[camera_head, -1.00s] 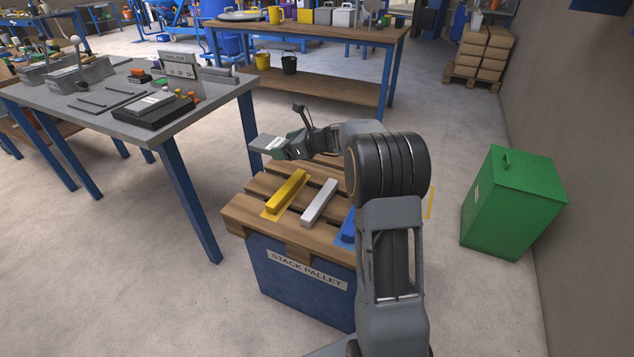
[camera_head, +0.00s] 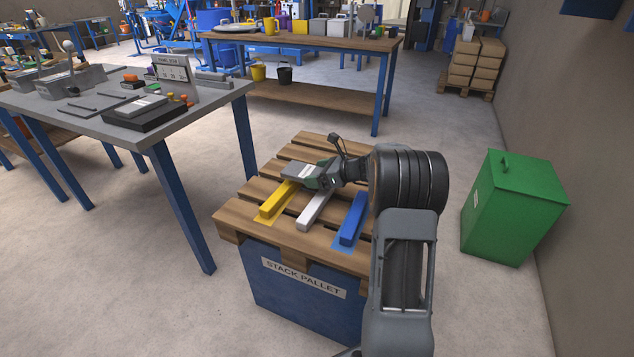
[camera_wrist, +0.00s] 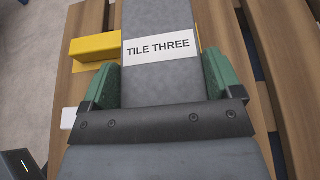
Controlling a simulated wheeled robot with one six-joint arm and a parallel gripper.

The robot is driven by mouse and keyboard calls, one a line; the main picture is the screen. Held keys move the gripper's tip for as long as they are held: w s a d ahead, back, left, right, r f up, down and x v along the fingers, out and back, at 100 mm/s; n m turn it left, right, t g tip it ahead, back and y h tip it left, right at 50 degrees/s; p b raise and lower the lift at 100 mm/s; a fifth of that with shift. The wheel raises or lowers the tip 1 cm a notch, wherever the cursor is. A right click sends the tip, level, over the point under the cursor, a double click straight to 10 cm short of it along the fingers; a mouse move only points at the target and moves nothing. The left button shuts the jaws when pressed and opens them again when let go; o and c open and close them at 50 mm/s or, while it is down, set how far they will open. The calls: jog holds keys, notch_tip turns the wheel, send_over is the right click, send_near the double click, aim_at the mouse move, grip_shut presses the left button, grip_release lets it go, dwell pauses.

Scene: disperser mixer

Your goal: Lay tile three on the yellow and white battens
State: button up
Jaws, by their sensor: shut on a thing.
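Tile three (camera_wrist: 155,83) is a grey slab with a white label reading TILE THREE. My gripper (camera_wrist: 162,82) is shut on it, with green fingers at both sides. In the head view the tile (camera_head: 297,171) is at the far ends of the yellow batten (camera_head: 277,203) and the white batten (camera_head: 313,212). I cannot tell whether it touches them. The yellow batten (camera_wrist: 97,47) shows left of the tile in the wrist view, and an end of the white batten (camera_wrist: 69,118) shows lower left. My gripper in the head view (camera_head: 312,174) is over the pallet.
A blue batten (camera_head: 352,220) lies to the right on the wooden pallet (camera_head: 231,217), which rests on a blue stand labelled STACK PALLET (camera_head: 303,282). A grey worktable (camera_head: 150,130) stands at left. A green bin (camera_head: 512,207) stands at right.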

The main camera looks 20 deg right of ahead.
jog(key=shift+a+f, duration=0.1)
jog(key=shift+f, duration=1)
jog(key=shift+f, duration=0.1)
jog(key=shift+f+b, duration=0.1)
jog(key=shift+b, duration=0.2)
jog(key=o, duration=1.1)
jog(key=shift+c, duration=0.2)
